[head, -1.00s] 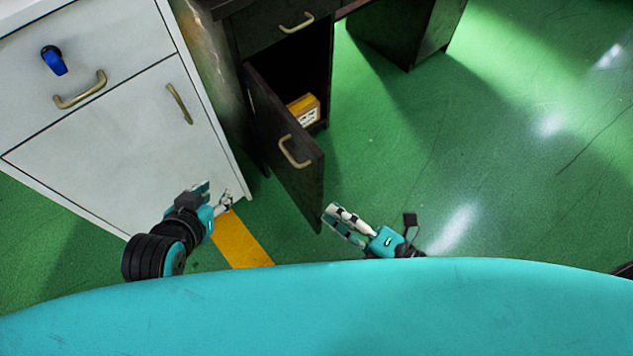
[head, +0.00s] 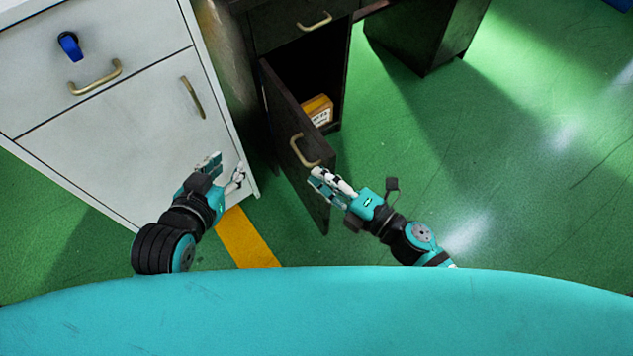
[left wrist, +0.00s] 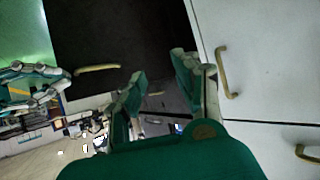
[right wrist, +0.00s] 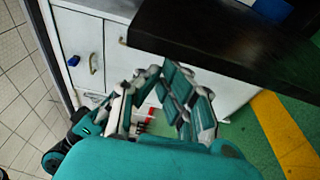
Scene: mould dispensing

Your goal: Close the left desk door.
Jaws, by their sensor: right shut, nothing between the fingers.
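The left desk door (head: 286,128) is a dark panel standing ajar in the head view, with a brass handle (head: 303,151). It also shows in the left wrist view (left wrist: 120,30) and the right wrist view (right wrist: 225,40). The dark desk (head: 290,42) has an open compartment behind it. My right gripper (head: 319,177) is shut and empty, by the door's free edge and below the handle; I cannot tell whether it touches. My left gripper (head: 228,169) is open and empty, left of the door in front of the white cabinet.
A white cabinet (head: 100,140) with brass handles and a blue object (head: 70,46) stands close on the left. A yellow box (head: 318,109) lies inside the compartment. A yellow floor stripe (head: 245,238) runs below. Green floor (head: 500,170) is free on the right.

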